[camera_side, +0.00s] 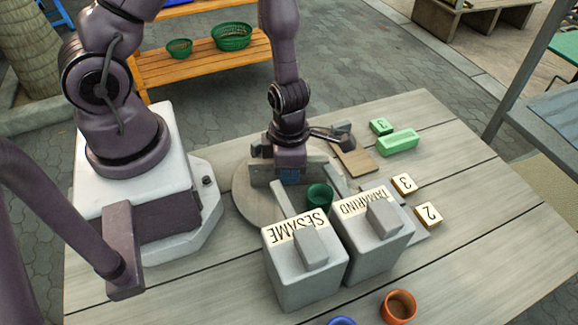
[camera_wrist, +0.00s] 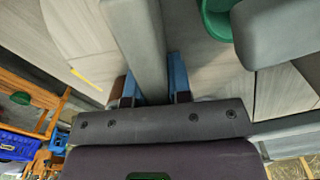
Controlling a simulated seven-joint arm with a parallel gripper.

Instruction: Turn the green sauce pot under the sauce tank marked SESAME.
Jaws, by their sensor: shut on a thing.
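The green sauce pot (camera_side: 319,196) stands on a round grey turntable (camera_side: 248,202), just behind the gap between the two tanks; its rim also shows at the top of the wrist view (camera_wrist: 216,18). The grey sauce tank marked SESAME (camera_side: 304,270) stands at front left, and the tank marked TAMARIND (camera_side: 372,252) stands to its right. My gripper (camera_wrist: 152,88) is low over the turntable, behind the pot. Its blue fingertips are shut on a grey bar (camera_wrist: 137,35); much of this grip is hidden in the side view.
An orange pot (camera_side: 398,306) and a partly cut-off blue pot (camera_side: 342,321) are at the front edge of view. Number blocks (camera_side: 403,184), a green block (camera_side: 398,142) and a brown board (camera_side: 354,160) lie to the right. The table's far right is clear.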

